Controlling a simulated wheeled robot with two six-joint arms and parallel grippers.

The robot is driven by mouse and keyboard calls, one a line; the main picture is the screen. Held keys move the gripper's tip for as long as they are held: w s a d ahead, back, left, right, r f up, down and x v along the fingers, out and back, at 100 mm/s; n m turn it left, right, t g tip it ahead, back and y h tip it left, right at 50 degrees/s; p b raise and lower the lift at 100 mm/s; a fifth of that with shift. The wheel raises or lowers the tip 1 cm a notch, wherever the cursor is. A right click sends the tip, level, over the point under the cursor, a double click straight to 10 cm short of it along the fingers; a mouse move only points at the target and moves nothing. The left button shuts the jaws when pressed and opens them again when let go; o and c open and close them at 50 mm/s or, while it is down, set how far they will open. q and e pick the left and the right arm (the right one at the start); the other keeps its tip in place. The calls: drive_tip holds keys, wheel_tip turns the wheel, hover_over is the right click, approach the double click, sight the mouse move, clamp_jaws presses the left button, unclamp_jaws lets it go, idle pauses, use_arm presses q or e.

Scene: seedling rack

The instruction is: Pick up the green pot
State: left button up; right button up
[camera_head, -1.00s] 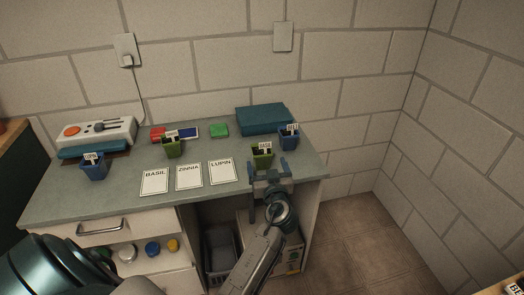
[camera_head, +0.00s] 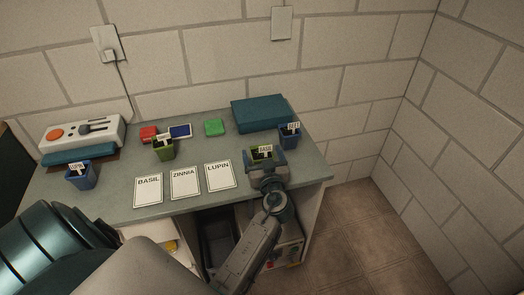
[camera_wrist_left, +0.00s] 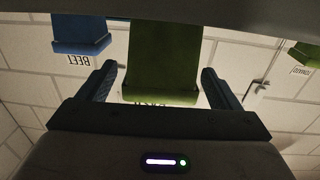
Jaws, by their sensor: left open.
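A green pot (camera_head: 256,158) with a white label, which seems to read BASIL, stands near the right front of the grey-green bench. My left gripper (camera_head: 265,160) is open at this pot, one finger on each side. In the left wrist view the green pot (camera_wrist_left: 162,60) shows upside down between the spread fingers (camera_wrist_left: 158,78), with gaps visible on both sides. A second green pot (camera_head: 163,151) with a label stands farther left, clear of the gripper. My right gripper is not in view.
A blue pot (camera_head: 289,138) labelled BEET stands close behind and right of the near green pot. Another blue pot (camera_head: 81,176) stands far left. Cards BASIL (camera_head: 148,191), ZINNIA (camera_head: 185,184) and LUPIN (camera_head: 220,176) lie at the front. A teal box (camera_head: 262,114) is behind.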

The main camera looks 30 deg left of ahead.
use_arm(q)
drive_tip(key=shift+w+a+f, duration=0.1)
drive_tip(key=shift+w+a, duration=0.05)
drive_tip(key=shift+a, duration=0.05)
drive_tip(key=shift+d, duration=0.15)
drive_tip(key=shift+c, duration=0.4)
drive_tip(key=c, duration=1.1)
drive_tip(key=shift+o, duration=0.2)
drive_tip(key=shift+r, duration=0.2)
